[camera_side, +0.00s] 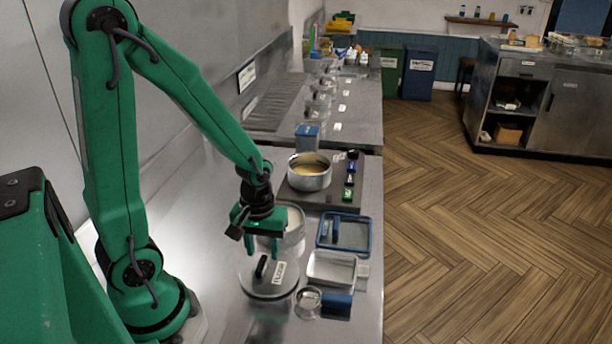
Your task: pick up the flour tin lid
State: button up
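The flour tin lid (257,287) is a round, flat metal disc with a dark upright handle (261,266) and a white label. It lies on the steel counter, near the front of the side view. My gripper (262,253) points down just above the lid's handle. Its two green fingers look apart, with nothing visible between them. I cannot tell from this angle whether they straddle the handle. An open round tin (298,238) with pale contents stands just behind my gripper, which partly hides it.
To the lid's right are a small metal cup (308,302), a blue block (337,304), a white-lined tray (331,268) and a blue-rimmed tray (345,218). A pot (309,179) stands on the hob farther back. The counter's right edge (377,240) is close to the trays.

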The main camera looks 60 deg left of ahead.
aim_at(269, 270)
jog(key=shift+f, duration=1.25)
grip_shut()
